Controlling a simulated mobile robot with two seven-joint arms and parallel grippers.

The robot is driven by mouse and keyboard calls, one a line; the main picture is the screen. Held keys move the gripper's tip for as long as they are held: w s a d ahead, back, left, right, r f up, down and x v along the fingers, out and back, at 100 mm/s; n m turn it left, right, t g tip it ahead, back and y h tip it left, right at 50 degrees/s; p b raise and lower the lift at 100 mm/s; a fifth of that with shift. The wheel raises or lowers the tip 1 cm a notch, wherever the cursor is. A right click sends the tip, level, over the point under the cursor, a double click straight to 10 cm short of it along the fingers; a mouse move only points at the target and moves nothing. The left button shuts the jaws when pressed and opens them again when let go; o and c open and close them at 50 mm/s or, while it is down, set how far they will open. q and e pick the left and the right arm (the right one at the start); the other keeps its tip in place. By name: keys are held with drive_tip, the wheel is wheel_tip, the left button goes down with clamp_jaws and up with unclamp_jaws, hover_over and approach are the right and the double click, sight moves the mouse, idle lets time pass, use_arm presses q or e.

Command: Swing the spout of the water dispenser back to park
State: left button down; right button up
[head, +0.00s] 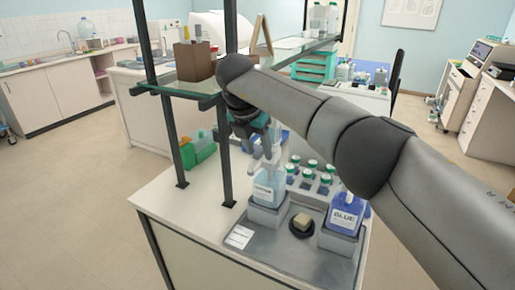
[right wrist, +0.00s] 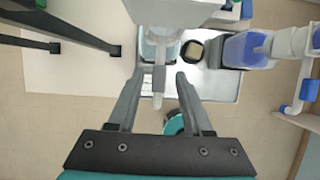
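The water dispenser (head: 268,190), a clear bottle with pale blue liquid, stands on a grey block at the left of the metal tray. My right gripper (head: 268,150) is above it, pointing down. In the right wrist view my right gripper (right wrist: 159,72) has its two fingers apart. The pale spout (right wrist: 158,88) lies between them, with a visible gap on each side. Part of the dispenser (right wrist: 149,52) shows beyond the fingertips. In the head view the spout is hard to make out near my gripper. My left gripper is not in view.
A dispenser labelled BLUE (head: 346,215) stands at the tray's right. A beige block on a round black dish (head: 302,230) lies between them. Several green-capped bottles (head: 312,172) stand behind. Dark shelf posts (head: 226,160) and a glass shelf (head: 180,86) are left of my arm.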

drive_tip(key=v, duration=1.5)
drive_tip(key=shift+b, duration=0.45)
drive_tip(key=shift+r, duration=0.1)
